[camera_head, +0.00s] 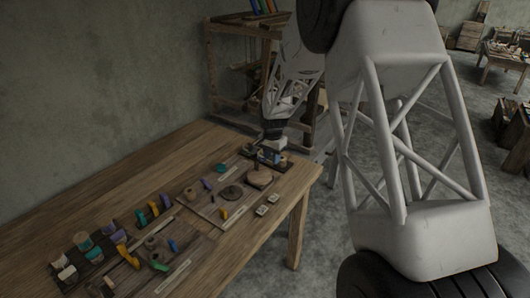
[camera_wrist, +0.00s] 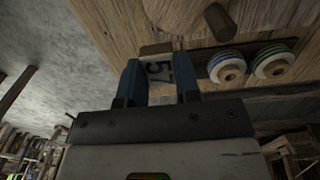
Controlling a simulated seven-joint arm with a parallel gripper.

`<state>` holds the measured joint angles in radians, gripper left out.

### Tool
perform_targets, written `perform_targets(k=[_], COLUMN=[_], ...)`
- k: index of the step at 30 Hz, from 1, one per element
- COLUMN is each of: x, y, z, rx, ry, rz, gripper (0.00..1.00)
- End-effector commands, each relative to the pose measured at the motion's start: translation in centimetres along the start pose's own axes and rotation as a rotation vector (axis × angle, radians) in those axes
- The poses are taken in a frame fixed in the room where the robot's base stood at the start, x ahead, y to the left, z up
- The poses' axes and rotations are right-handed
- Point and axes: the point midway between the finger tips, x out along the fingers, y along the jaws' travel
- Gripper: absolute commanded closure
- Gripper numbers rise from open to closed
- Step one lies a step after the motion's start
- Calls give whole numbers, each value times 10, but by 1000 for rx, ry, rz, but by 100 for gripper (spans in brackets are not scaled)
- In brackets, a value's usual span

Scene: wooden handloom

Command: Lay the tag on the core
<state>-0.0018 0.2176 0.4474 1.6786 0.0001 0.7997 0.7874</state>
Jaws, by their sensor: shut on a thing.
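My gripper (camera_wrist: 160,82) is shut on a small pale tag (camera_wrist: 158,71) with dark figures on it, held between its two blue fingers in the wrist view. A light wooden edge (camera_wrist: 156,48) shows just beyond the tag; I cannot tell if they touch. In the head view my gripper (camera_head: 272,146) is low over the far right end of the table, and the tag is too small to make out. I cannot tell for sure which piece is the core. Two wound spools (camera_wrist: 226,67) (camera_wrist: 272,62) with pale centres stand right of the fingers.
In the head view, two small pale pieces (camera_head: 261,210) (camera_head: 274,198) lie near the table's right edge. The table's left side (camera_head: 100,183) is clear.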

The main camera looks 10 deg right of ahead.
Motion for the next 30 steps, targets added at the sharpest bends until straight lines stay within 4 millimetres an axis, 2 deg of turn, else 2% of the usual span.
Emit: perform_targets(k=[16, 30], x=[0, 6], y=[-7, -48], z=[-6, -48], rx=[0, 0], ry=[1, 1], rz=[-1, -1], gripper=[91, 91])
